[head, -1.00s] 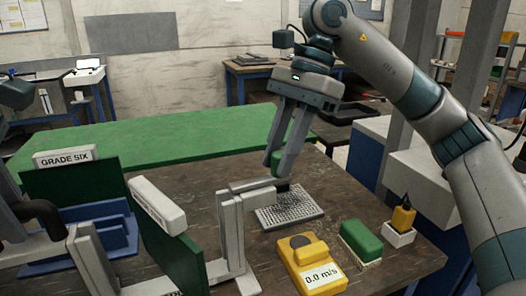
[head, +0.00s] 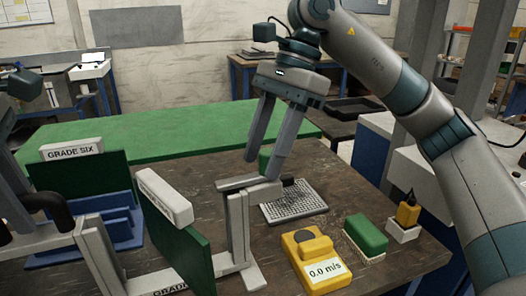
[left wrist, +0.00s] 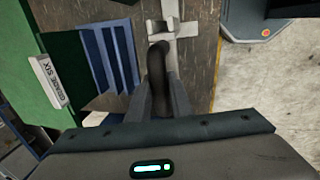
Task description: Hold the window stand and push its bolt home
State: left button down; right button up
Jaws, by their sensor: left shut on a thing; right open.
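The window stand is a grey frame; its upright (head: 239,228) stands near the table's front. A grey bolt-like bar (head: 238,182) lies across the upright's top, and a dark piece shows by its right end. My left gripper, at the far left of the head view, is shut on a dark curved handle (head: 50,206); the left wrist view shows the handle (left wrist: 157,75) between the fingers (left wrist: 158,103). My right gripper (head: 262,164) is open, fingers pointing down, just above and behind the bar's right part. I cannot tell whether it touches the bar.
Green panels (head: 180,235), a GRADE SIX sign (head: 72,149) and blue blocks (head: 108,228) stand at left. A perforated light mat (head: 298,205), yellow meter (head: 300,245), green block (head: 366,233) and small yellow tool (head: 408,213) lie right. A green surface (head: 150,140) is behind.

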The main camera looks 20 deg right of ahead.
pick_arm(q)
jog(key=shift+a, duration=0.1)
pick_arm(e)
jog(key=v, duration=1.2)
pick_arm(q)
jog(key=c, duration=1.5)
grip_release()
pick_arm(e)
jog(key=shift+a, duration=0.1)
pick_arm(q)
jog(key=r, duration=0.4)
jog(key=s+r, duration=0.1)
jog(key=r, duration=0.3)
jog(key=s+r, duration=0.1)
jog(key=r, duration=0.2)
jog(key=shift+s+r, duration=0.15)
jog(key=shift+r, duration=0.25)
jog(key=shift+f, duration=0.1)
pick_arm(e)
jog(key=shift+f, duration=0.1)
